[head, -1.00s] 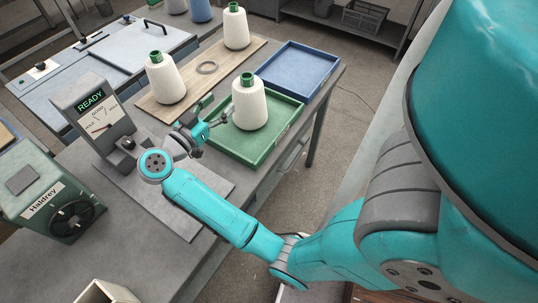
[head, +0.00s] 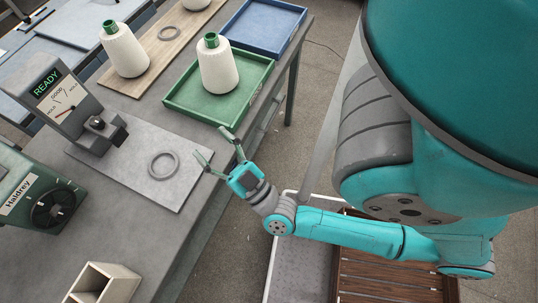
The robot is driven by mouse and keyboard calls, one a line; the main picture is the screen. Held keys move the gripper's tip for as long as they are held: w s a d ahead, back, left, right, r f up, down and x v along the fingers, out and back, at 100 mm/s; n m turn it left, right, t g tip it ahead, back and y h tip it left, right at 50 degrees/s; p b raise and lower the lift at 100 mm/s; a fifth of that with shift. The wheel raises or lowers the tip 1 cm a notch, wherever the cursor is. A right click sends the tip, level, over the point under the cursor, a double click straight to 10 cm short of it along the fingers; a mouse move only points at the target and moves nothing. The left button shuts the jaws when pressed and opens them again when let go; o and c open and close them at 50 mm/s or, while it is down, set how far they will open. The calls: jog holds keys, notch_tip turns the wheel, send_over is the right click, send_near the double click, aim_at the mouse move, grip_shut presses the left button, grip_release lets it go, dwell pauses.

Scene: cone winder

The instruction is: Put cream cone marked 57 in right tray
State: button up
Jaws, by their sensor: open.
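A cream cone (head: 217,70) with a green top stands upright in the green tray (head: 244,106). A second cream cone (head: 126,52) stands on the wooden board, and the base of another (head: 196,4) is cut off by the top edge. No number can be read on any cone. The empty blue tray (head: 263,28) lies beyond the green tray, farther right. My gripper (head: 213,146) is open and empty, its fingers spread above the table's front edge, apart from the green tray and its cone.
A gauge reading READY (head: 62,100) stands at the left beside a grey plate (head: 188,191) with a ring (head: 163,165). A green Haldrey machine (head: 48,200) and an open pale box (head: 105,284) are nearer. Another ring (head: 169,33) lies on the wooden board (head: 150,70).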

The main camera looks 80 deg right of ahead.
jog(key=s+a+f+n+g+y, duration=0.2)
jog(key=s+a+f+g+y, duration=0.1)
jog(key=s+a+f+y, duration=0.1)
jog(key=s+a+f+n+g+y, duration=0.2)
jog(key=s+a+f+y, duration=0.3)
jog(key=s, duration=0.5)
jog(key=g+y, duration=0.1)
jog(key=y, duration=0.1)
jog(key=shift+a+n+y, duration=0.3)
jog(key=shift+a+y, duration=0.1)
jog(key=shift+f, duration=0.1)
